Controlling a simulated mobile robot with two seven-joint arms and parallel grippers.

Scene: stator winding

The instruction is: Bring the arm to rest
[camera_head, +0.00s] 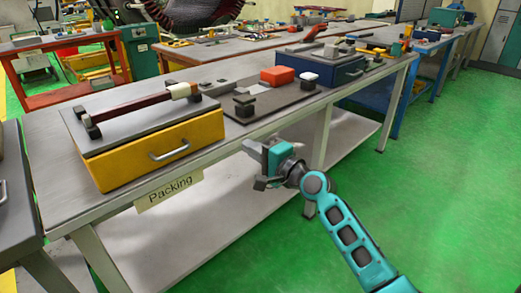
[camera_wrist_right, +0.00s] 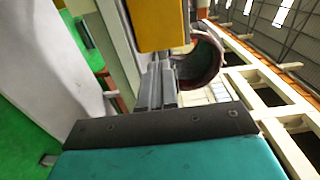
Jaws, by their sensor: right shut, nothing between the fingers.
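My right arm (camera_head: 350,235) is teal and reaches up from the lower right in the head view. My right gripper (camera_head: 257,168) is at the front edge of the packing table (camera_head: 50,150), just right of the yellow drawer box. Its fingers are shut and empty in the right wrist view (camera_wrist_right: 158,85). The yellow drawer box (camera_head: 150,150) stands on the table; a yellow part at the top of the wrist view (camera_wrist_right: 158,25) appears to be the same box. My left gripper is not in view.
A lower shelf (camera_head: 210,225) lies under the tabletop. Green floor (camera_head: 450,170) is clear at right.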

